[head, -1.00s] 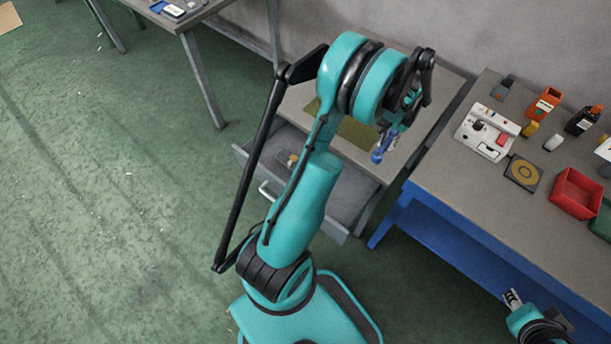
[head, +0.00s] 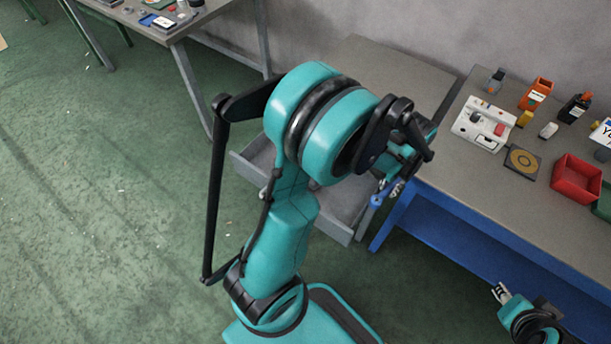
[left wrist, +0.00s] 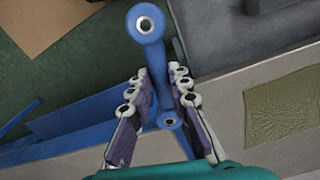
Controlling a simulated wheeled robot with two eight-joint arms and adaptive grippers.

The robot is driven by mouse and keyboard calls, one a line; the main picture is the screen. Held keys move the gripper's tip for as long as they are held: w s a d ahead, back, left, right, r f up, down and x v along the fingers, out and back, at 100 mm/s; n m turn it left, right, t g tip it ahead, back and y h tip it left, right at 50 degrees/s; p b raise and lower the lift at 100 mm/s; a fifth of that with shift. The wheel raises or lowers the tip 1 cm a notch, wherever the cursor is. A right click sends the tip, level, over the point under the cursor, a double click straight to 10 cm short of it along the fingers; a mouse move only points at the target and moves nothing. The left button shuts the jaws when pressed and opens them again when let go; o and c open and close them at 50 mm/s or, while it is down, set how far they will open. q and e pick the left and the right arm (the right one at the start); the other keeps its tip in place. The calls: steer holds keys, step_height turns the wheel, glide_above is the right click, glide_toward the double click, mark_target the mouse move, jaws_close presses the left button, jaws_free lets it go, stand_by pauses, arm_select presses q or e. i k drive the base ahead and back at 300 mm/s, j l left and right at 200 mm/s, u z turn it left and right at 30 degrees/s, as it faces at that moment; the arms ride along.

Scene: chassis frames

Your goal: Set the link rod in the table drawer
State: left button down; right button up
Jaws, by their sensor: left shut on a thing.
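The link rod is blue with a round eye at each end. It shows in the left wrist view (left wrist: 148,32), held between the fingers of my left gripper (left wrist: 160,88), one eye sticking out beyond the tips. In the head view the rod (head: 377,199) hangs below my left gripper (head: 393,184), near the drawer's right side. The grey table drawer (head: 247,168) stands pulled out, its middle hidden by my arm. In the left wrist view its dark inside (left wrist: 225,42) lies at top right, beside the rod's far end. My right gripper (head: 502,293) is at lower right, too small to judge.
The drawer's table (head: 385,65) has a bare top at the back; a greenish mat (left wrist: 285,112) shows in the left wrist view. The blue-framed bench (head: 470,190) stands close at right, holding a red bin (head: 577,180) and several small items. Another table (head: 165,32) stands at upper left.

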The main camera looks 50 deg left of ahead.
mark_target(342, 200)
steer(key=i+l+u, duration=0.15)
steer(key=u, duration=0.3)
steer(key=l+u, duration=0.2)
steer(key=u, duration=0.25)
steer(key=i+l+u, duration=0.1)
steer(key=l+u, duration=0.15)
steer(key=u, duration=0.2)
steer(key=l+u, duration=0.35)
steer(key=l, duration=1.35)
